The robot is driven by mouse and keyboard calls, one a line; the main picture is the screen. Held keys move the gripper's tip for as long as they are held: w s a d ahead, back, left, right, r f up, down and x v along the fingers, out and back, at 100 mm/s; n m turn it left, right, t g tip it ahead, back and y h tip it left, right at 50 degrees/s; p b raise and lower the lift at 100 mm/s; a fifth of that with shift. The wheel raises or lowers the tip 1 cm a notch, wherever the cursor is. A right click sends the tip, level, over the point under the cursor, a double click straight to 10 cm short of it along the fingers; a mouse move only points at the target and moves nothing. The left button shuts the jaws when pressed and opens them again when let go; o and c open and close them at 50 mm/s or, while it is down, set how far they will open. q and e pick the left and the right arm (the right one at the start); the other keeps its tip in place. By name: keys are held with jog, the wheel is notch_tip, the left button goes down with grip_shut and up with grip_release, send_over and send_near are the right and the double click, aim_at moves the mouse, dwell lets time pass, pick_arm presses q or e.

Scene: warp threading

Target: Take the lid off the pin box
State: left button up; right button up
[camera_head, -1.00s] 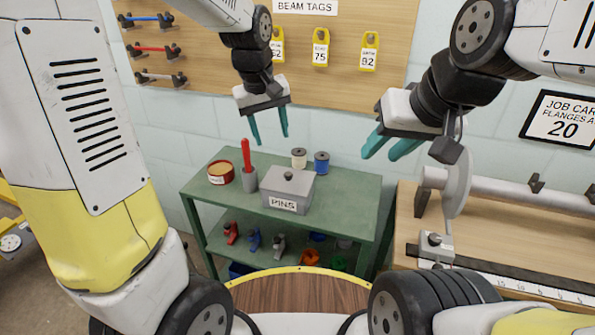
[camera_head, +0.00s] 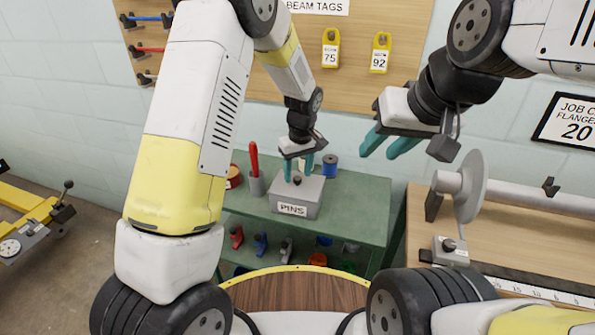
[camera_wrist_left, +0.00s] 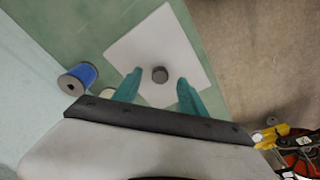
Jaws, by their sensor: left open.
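The grey pin box (camera_head: 293,208), labelled PINS, stands on the green table. Its flat grey lid (camera_head: 312,186) is on top, with a dark round knob (camera_head: 297,180) in the middle. The lid (camera_wrist_left: 190,55) and its knob (camera_wrist_left: 160,75) also show in the left wrist view. My left gripper (camera_head: 299,170) is open just above the lid. Its two teal fingers are on either side of the knob and seem apart from it. My right gripper (camera_head: 388,145) is open and empty, up to the right of the box.
A red-handled tool in a grey cup (camera_head: 256,185) and a red tin (camera_head: 233,177) stand left of the box. A blue spool (camera_head: 330,166) stands behind it. The green table (camera_head: 350,215) is clear to the right.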

pick_arm(q)
jog(key=shift+w+f, duration=0.1)
jog(key=shift+f, duration=0.6)
grip_shut()
jog(key=shift+r, duration=0.1)
